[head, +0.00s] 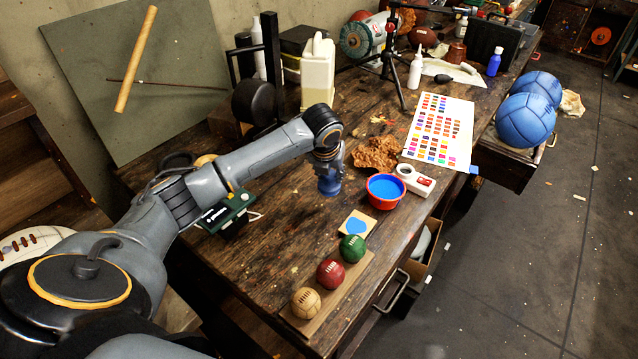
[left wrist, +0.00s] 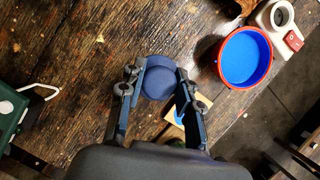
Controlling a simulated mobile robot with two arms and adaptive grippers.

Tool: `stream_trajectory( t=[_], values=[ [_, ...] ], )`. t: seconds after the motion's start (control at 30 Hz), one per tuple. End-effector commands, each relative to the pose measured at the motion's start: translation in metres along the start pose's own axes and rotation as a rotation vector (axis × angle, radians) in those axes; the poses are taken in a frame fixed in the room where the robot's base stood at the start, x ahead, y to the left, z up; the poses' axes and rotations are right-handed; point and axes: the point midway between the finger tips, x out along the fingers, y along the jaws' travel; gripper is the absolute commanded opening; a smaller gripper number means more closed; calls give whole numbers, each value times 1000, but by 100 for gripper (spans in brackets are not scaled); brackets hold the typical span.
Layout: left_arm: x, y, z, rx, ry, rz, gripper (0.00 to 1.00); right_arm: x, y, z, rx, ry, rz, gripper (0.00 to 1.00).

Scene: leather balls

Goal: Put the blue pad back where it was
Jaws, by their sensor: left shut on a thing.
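My left gripper (head: 328,170) points down over the workbench, left of the red bowl of blue paint (head: 386,191). It is shut on the blue pad (head: 329,189), a round dark blue piece. In the left wrist view the pad (left wrist: 158,78) sits between the two fingertips (left wrist: 160,82). I cannot tell whether the pad touches the bench. A small wooden square with a blue paint spot (head: 357,226) lies in front of the bowl; a finger partly covers the square (left wrist: 203,104) in the left wrist view. My right gripper is not in view.
Green, red and tan small balls (head: 331,274) stand on a board at the front. A color chart (head: 440,130) and a white block with a red part (head: 416,181) lie to the right. A green device (head: 228,210) is left of the gripper.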

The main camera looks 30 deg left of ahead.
Motion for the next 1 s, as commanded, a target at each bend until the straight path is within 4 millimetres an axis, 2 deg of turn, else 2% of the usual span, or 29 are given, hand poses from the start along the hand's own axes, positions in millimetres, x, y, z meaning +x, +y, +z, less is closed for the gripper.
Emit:
stream_trajectory(
  t=[0.1,0.37,0.6,0.9,0.93,1.0],
  values=[
    [15,15,-4,-2,0,2,8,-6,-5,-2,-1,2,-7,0],
    [34,31,-9,-3,0,2,8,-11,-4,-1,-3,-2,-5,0],
    [60,29,-20,-1,-1,-1,8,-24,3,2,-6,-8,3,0],
    [63,29,-20,0,-3,0,8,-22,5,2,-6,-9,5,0],
    [64,29,-21,0,-3,0,35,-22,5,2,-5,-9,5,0],
    [63,29,-20,0,-3,0,50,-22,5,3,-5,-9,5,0]
  ],
)
